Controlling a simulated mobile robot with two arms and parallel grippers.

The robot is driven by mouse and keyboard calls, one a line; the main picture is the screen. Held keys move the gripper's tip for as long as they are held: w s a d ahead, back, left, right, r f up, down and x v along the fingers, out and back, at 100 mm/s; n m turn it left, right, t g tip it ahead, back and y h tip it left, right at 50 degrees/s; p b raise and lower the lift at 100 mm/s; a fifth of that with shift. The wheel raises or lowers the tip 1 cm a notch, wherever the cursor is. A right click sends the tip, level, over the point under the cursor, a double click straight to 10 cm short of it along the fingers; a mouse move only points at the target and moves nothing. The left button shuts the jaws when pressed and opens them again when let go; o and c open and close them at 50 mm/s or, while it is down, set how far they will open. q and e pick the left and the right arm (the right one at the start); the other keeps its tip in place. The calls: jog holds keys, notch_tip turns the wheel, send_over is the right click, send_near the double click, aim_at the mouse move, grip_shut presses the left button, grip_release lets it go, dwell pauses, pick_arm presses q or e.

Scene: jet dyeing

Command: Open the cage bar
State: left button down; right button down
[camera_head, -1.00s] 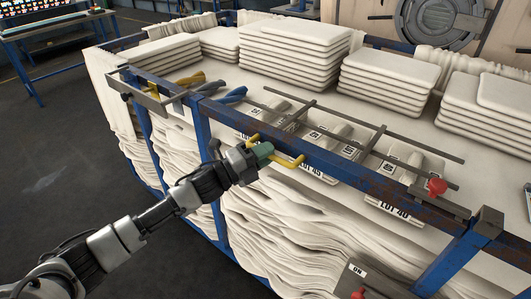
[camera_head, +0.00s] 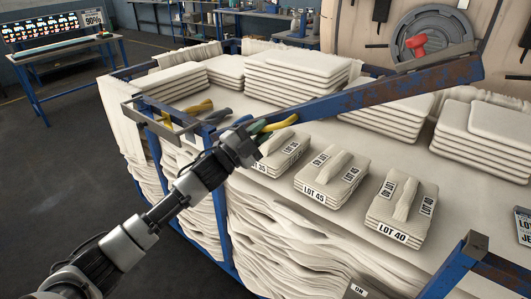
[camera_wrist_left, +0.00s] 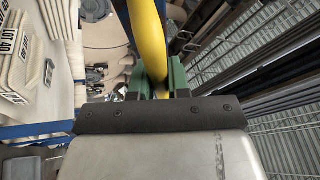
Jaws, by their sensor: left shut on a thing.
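The cage bar (camera_head: 385,92) is a worn blue beam across the front of the blue cage. My left gripper (camera_head: 258,128) is shut on the yellow handle (camera_head: 285,122) near the bar's low end. In the left wrist view the green fingers (camera_wrist_left: 155,75) sit around the yellow handle (camera_wrist_left: 147,40). The bare right post (camera_head: 462,262) stands apart from the bar. My right gripper is not in view.
White cloth stacks labelled LOT 45 (camera_head: 331,180) and LOT 40 (camera_head: 400,210) lie uncovered at the front. Taller folded stacks (camera_head: 298,72) stand behind. A round grey machine door (camera_head: 430,38) is behind the raised end. Open floor lies left (camera_head: 65,175).

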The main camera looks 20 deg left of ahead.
pick_arm(q)
jog(key=a+r+n, duration=0.1)
jog(key=r, duration=0.1)
jog(key=w+a+r+n+t+y+p, duration=0.1)
jog(key=a+r+n, duration=0.1)
jog(key=a+r+n+p, duration=0.1)
jog(key=r, duration=0.1)
jog(key=shift+w+a+r+t+y, duration=0.25)
jog(key=shift+w+t+y, duration=0.05)
jog(key=shift+t, duration=0.1)
jog(key=w+a+r+n+t+y+p, duration=0.1)
jog(key=w+a+r+n+y+p, duration=0.1)
jog(key=a+n, duration=0.5)
jog(key=w+a+r+n+t+y+p, duration=0.1)
jog(key=w+a+r+n+y, duration=0.4)
jog(key=a, duration=0.8)
jog(key=n+y+p, duration=0.1)
jog(key=n, duration=0.1)
jog(key=shift+n+p, duration=0.35)
jog(key=shift+n, duration=0.05)
jog(key=shift+w, duration=0.1)
jog(key=c, duration=1.1)
grip_release()
jog(key=shift+d, duration=0.1)
